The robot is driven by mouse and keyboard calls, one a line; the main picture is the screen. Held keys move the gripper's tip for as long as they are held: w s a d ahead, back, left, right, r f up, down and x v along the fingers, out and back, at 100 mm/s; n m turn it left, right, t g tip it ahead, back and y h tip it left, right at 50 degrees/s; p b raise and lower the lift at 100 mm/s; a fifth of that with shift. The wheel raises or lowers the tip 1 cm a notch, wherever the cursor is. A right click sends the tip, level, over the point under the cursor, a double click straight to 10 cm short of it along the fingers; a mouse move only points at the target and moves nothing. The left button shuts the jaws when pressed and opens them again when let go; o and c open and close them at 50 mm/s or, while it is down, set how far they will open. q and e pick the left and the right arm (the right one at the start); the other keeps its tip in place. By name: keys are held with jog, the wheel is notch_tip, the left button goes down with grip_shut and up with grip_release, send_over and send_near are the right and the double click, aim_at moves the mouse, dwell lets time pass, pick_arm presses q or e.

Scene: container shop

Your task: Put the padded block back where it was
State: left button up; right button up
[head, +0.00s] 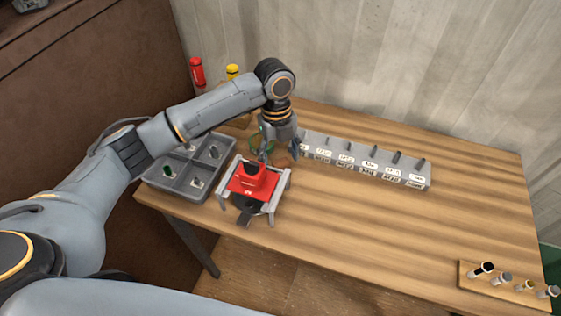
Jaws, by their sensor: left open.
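My left gripper (279,154) points down over the back left part of the wooden table, just behind a red block (252,183). Its fingers are apart, and I see nothing clearly held between them. I cannot tell for certain which thing is the padded block. A small orange-brown thing (281,162) lies below the gripper, partly hidden by it. My right gripper is not in view.
A grey compartment tray (178,183) with small items is left of the frame. A labelled grey rack (365,169) stands behind right. Red (197,72) and yellow (232,72) bottles stand at the back. A wooden vial holder (507,288) is front right. The table's middle right is clear.

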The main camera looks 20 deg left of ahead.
pick_arm(q)
notch_tip(320, 180, up, 10)
jog(key=b, duration=0.1)
jog(key=shift+w+a+b, duration=0.4)
jog(key=shift+w, duration=0.05)
jog(key=shift+r, duration=0.1)
